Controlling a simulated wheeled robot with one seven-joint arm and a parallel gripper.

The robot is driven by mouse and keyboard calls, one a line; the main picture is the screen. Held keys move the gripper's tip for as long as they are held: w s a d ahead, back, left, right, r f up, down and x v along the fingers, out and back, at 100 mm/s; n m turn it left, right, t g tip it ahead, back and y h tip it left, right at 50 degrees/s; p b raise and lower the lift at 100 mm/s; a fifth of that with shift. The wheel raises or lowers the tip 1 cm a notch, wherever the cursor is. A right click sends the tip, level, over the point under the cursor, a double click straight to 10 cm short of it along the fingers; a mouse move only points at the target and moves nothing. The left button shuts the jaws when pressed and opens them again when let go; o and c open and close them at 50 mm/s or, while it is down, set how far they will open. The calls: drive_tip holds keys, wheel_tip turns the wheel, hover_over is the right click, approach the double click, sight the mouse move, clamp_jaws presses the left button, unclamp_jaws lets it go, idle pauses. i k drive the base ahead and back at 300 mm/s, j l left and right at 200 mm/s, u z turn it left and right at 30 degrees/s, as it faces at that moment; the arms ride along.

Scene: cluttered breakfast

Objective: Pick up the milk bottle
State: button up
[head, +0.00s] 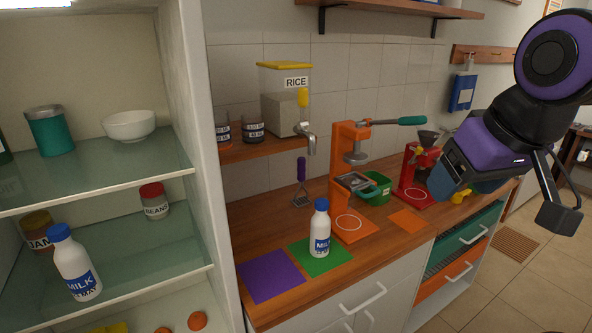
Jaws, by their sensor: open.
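Two white milk bottles with blue caps and blue labels are in the head view. One milk bottle (319,230) stands upright on a green mat (336,257) on the wooden counter. The other milk bottle (75,264) stands on a glass shelf of the open cabinet at left, beside a jam jar (38,231). My gripper (470,178) is raised at the right, over the far part of the counter and well apart from both bottles. It is open and appears empty; its fingertips are hard to make out.
An orange press (350,171) with a long lever stands behind the counter bottle, beside a green bin (375,190). A purple mat (270,276) lies left of the green one. A rice dispenser (285,100) overhangs the counter. The cabinet wall (196,150) separates shelves from counter.

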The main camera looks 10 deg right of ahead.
sight(73, 261)
drive_tip(key=u, duration=1.35)
drive_tip(key=i+j+z, duration=0.15)
drive_tip(key=z, duration=0.2)
drive_tip(key=i+j+z, duration=0.15)
drive_tip(key=j+z, duration=0.2)
